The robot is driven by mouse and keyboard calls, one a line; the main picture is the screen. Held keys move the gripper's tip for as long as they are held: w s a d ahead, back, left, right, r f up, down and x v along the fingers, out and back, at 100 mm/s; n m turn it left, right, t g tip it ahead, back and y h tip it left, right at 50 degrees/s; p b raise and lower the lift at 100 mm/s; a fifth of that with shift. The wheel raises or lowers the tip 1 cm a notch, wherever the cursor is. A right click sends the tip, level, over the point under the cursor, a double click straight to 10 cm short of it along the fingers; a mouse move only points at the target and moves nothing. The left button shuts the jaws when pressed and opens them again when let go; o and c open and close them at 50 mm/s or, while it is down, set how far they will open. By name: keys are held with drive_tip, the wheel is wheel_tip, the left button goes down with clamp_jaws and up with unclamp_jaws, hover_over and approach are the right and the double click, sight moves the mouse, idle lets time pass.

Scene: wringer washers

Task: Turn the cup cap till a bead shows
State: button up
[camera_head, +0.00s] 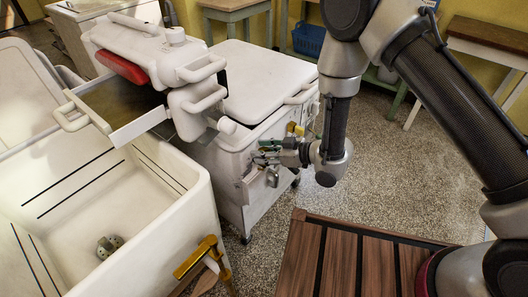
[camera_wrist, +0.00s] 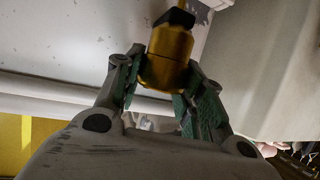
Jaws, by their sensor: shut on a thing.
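The cup cap (camera_wrist: 167,60) is a brass-yellow, rounded cylinder with a dark piece at its upper end in the wrist view. My gripper (camera_wrist: 162,88) is shut on it, with a green-padded finger on each side. In the head view my gripper (camera_head: 268,154) is at the front side of the white wringer washer (camera_head: 222,158), and the cap cannot be made out clearly between the fingers. No bead can be made out in either view.
A white tub (camera_head: 188,215) stands at the left, with a yellow lever (camera_head: 197,257) on its near corner. A slatted wooden top (camera_head: 335,262) is in front. Another yellow fitting (camera_head: 294,128) is on the washer just beyond my gripper. Speckled floor (camera_head: 408,170) lies open to the right.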

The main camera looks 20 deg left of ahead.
drive_tip(key=m+t+h, duration=0.1)
drive_tip(key=m+t, duration=0.2)
drive_tip(key=shift+s, duration=0.1)
drive_tip(key=shift+m+t+h, duration=0.8)
drive_tip(key=shift+m+t, duration=0.5)
drive_tip(key=shift+t, duration=0.1)
drive_tip(key=o, duration=1)
wheel_tip(320, 180, up, 10)
